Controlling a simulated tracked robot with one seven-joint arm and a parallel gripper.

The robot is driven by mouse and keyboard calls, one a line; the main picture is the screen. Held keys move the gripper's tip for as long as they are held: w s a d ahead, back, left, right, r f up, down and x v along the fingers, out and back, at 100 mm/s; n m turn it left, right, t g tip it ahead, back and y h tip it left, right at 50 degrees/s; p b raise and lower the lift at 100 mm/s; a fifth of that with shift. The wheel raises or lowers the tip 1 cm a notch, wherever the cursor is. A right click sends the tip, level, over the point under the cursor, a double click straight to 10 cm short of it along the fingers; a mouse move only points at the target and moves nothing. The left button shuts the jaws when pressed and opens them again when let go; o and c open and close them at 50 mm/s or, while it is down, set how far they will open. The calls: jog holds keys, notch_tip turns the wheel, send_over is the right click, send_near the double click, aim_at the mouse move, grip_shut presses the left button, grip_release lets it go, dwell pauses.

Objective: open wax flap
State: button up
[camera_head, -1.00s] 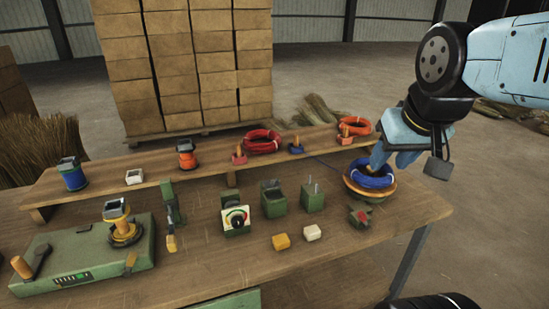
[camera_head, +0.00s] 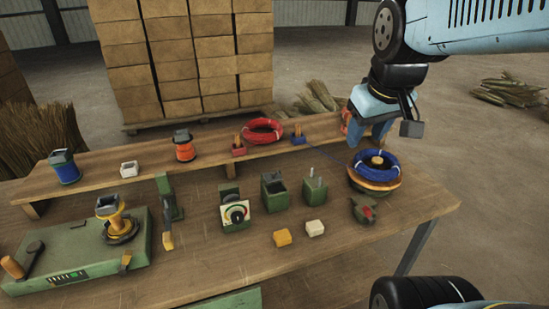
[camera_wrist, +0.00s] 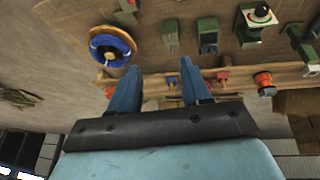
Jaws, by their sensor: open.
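No part is clearly recognisable as the wax flap. A small green box (camera_head: 275,193) with a dark top and raised back plate stands mid-table; I cannot tell whether that plate is a flap. It also shows in the wrist view (camera_wrist: 208,37). Beside it is a green box with thin upright rods (camera_head: 314,190). A yellow block (camera_head: 282,238) and a white block (camera_head: 315,228) lie in front.
The blue coil sits on a round wooden holder at the table's right. A raised shelf (camera_head: 110,178) carries spools and a red coil (camera_head: 262,131). A dial box (camera_head: 235,215) and green winding machine (camera_head: 75,262) stand left. The front table is mostly clear.

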jog(key=w+a+f+n+g, duration=0.1)
jog(key=w+a+f+n, duration=0.2)
jog(key=w, duration=0.2)
jog(key=w+a+f+n+g, duration=0.1)
jog(key=w+a+f+n, duration=0.15)
jog(key=w, duration=0.35)
jog(key=n+g+y, duration=0.2)
jog(key=n+y, duration=0.3)
jog(key=n, duration=0.4)
send_near(274, 171)
jog(key=x, duration=0.8)
grip_shut()
